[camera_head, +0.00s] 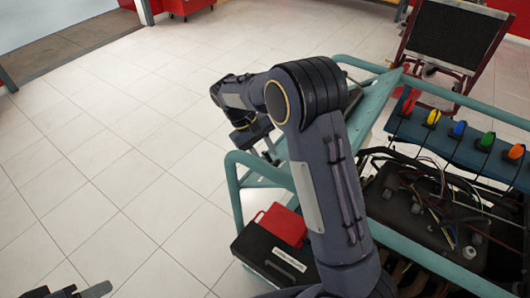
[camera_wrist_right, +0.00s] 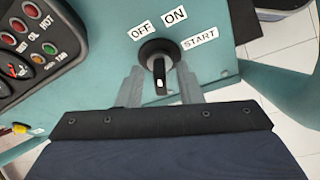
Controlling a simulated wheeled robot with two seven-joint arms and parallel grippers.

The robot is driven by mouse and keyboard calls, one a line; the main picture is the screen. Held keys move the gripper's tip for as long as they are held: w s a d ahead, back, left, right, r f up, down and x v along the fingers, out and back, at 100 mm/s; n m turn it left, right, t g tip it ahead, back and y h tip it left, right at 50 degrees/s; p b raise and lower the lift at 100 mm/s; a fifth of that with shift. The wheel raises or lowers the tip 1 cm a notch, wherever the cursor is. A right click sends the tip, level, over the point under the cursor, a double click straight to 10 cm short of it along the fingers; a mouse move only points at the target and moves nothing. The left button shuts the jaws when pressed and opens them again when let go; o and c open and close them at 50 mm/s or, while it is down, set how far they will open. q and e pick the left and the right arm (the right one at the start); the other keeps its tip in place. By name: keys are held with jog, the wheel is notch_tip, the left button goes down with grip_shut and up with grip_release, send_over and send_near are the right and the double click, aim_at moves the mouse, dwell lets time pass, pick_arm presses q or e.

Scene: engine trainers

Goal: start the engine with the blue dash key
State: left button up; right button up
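In the right wrist view a dark ignition switch (camera_wrist_right: 158,52) sits on a teal panel, with OFF, ON and START labels around its upper side. A dark key or knob (camera_wrist_right: 160,78) stands in it, its pale-marked end toward me; no blue shows on it. My right gripper (camera_wrist_right: 160,80) is open, one finger on each side of the key, with gaps between. In the head view a blue tag or key (camera_head: 459,129) is in a row of coloured ones on the engine stand. My left gripper (camera_head: 80,291) is only partly seen at the lower left edge.
The teal stand (camera_head: 235,195) carries an engine with loose wires (camera_head: 440,195). A black box (camera_head: 268,258) and a red box (camera_head: 282,224) lie at its near left. A gauge panel (camera_wrist_right: 35,45) is beside the switch. The tiled floor to the left is clear.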

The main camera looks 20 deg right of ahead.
jog(key=shift+f, duration=0.15)
grip_shut()
jog(key=shift+m, duration=0.3)
jog(key=m, duration=0.2)
jog(key=m+h, duration=0.1)
jog(key=m, duration=0.1)
jog(key=shift+a+f+h, duration=0.1)
jog(key=shift+h, duration=0.2)
jog(key=m+h, duration=0.1)
jog(key=m, duration=0.4)
jog(key=shift+a+m+g+b, duration=0.1)
jog(key=shift+m+g+b, duration=0.2)
jog(key=shift+g, duration=0.1)
jog(key=shift+h, duration=0.3)
